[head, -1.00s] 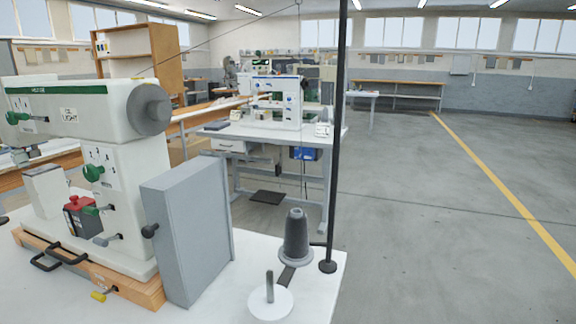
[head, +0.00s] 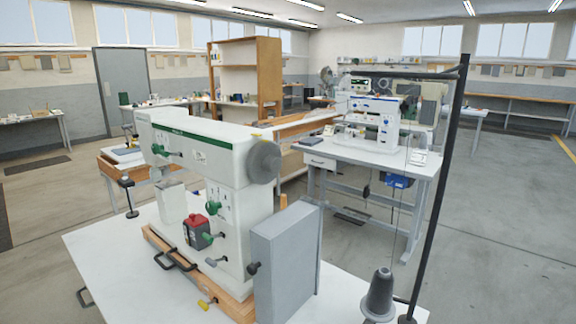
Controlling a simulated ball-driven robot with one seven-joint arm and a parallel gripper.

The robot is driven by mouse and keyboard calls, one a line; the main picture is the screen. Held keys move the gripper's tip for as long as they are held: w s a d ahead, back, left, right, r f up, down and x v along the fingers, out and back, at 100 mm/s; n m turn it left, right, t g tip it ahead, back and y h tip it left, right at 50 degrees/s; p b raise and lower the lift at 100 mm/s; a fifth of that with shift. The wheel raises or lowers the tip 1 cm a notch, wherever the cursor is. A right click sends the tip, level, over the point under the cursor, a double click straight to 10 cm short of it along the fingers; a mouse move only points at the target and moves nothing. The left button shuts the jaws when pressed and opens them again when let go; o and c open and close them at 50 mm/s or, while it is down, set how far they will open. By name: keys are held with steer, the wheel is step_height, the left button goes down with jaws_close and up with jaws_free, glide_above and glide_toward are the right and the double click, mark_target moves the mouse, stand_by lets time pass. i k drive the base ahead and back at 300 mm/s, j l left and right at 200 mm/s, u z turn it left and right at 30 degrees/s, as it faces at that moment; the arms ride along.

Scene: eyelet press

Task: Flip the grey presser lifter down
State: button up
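The white eyelet press (head: 235,195) with a green stripe stands on a wooden base on the white table (head: 108,262) in the head view. A small grey lever (head: 215,261) sticks out low on its near face, below a green-tipped lever (head: 212,238). It looks like the grey presser lifter, but it is small, and I cannot tell for sure whether it is up or down. A green knob (head: 212,207) sits higher on the column, and another green-tipped lever (head: 162,151) is on the upper arm. My gripper is not in view.
A grey box (head: 287,262) with a black knob stands right of the press. A red-topped box (head: 197,232), a black handle (head: 175,262) and a yellow-tipped lever (head: 207,304) are near the base. A dark thread cone (head: 379,296) and black pole (head: 437,190) stand at the right.

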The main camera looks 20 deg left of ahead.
mark_target(128, 127)
steer(key=j+u, duration=0.15)
steer(key=u, duration=0.3)
steer(key=i+j+u, duration=0.1)
steer(key=u, duration=0.3)
steer(key=j+u, duration=0.15)
steer(key=u, duration=0.3)
steer(key=i+u, duration=0.15)
steer(key=u, duration=0.3)
steer(key=i+j+u, duration=0.1)
steer(key=u, duration=0.3)
steer(key=i+u, duration=0.35)
steer(key=i, duration=0.4)
steer(key=i+j+z, duration=0.15)
steer(key=i+z, duration=0.25)
steer(key=i, duration=0.1)
